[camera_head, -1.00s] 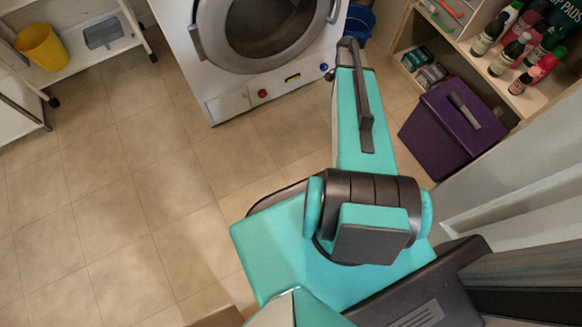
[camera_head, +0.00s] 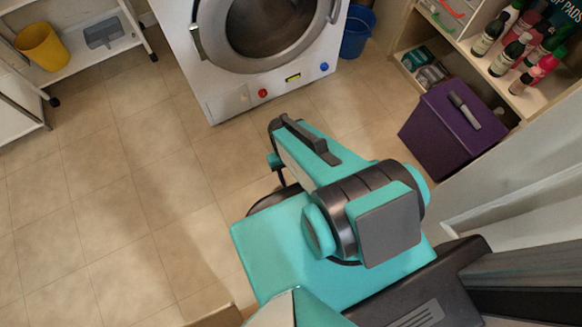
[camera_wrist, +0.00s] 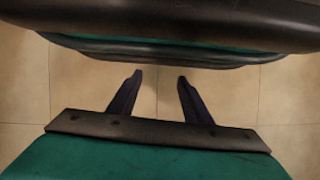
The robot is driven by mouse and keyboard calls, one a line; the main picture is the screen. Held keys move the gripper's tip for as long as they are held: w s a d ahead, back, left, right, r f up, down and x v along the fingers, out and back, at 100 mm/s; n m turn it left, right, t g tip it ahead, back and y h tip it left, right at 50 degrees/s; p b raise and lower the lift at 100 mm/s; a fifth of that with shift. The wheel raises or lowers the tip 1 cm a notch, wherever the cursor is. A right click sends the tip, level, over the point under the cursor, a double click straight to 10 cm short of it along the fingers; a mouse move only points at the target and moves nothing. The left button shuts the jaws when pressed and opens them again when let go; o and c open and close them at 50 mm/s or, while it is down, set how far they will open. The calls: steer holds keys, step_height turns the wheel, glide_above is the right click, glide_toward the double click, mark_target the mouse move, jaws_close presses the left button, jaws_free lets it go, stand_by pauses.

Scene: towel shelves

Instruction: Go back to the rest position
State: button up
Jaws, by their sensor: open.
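My gripper (camera_wrist: 159,78) shows in the wrist view with its two dark fingers apart and nothing between them. Beyond the fingers is bare tiled floor (camera_wrist: 215,92). A dark and teal part of my own body fills the top of that view, close to the fingertips. In the head view my teal arm is folded over my base, and the gripper itself is hidden behind it.
A white washing machine (camera_head: 222,90) stands ahead, with a blue bucket (camera_head: 356,36) beside it. A purple box (camera_head: 440,135) and a shelf of bottles (camera_head: 488,37) are at right. A yellow bucket (camera_head: 42,47) sits on a white rack at left. The left floor is clear.

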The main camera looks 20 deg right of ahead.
steer(key=shift+s+a+f+n, duration=0.1)
steer(key=shift+s+a+n, duration=0.35)
steer(key=shift+s, duration=0.1)
